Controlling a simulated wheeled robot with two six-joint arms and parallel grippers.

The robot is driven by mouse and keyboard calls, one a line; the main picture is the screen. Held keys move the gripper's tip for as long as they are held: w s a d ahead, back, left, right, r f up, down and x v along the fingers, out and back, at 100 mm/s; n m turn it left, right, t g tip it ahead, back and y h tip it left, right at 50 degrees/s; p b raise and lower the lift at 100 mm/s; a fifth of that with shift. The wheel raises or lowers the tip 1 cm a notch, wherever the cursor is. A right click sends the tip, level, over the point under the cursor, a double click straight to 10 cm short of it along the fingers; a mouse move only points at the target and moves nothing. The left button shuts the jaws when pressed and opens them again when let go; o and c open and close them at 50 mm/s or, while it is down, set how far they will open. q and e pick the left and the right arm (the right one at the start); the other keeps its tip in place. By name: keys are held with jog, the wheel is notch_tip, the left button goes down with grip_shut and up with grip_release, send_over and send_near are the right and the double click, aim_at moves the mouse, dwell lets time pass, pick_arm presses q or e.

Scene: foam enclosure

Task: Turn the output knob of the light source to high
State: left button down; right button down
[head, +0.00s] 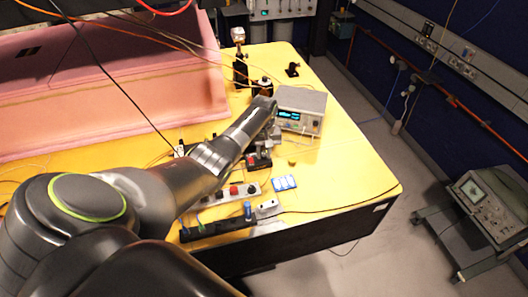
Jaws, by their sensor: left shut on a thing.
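The light source is a grey box (302,101) with a lit blue-green display on its front, standing on the yellow table. My left gripper (274,131) reaches in from the left to the left end of the box's front panel. It is shut, its fingers small and dark against the things around them. The output knob is hidden at the gripper, so its setting cannot be read. My right gripper is not in view.
The yellow table (355,165) is clear right of the box. A power strip (215,228), a blue-and-white item (284,183) and small parts lie nearer. Pink foam walls (110,90) stand at left; cables hang across. A cart with an instrument (488,208) stands at right.

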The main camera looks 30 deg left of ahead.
aim_at(264, 155)
pick_arm(q)
jog(key=shift+r, duration=0.1)
jog(key=c, duration=1.3)
grip_release()
jog(key=shift+r, duration=0.5)
notch_tip(264, 155, up, 16)
jog(key=b, duration=0.1)
jog(key=shift+r, duration=0.2)
jog(key=shift+f, duration=0.1)
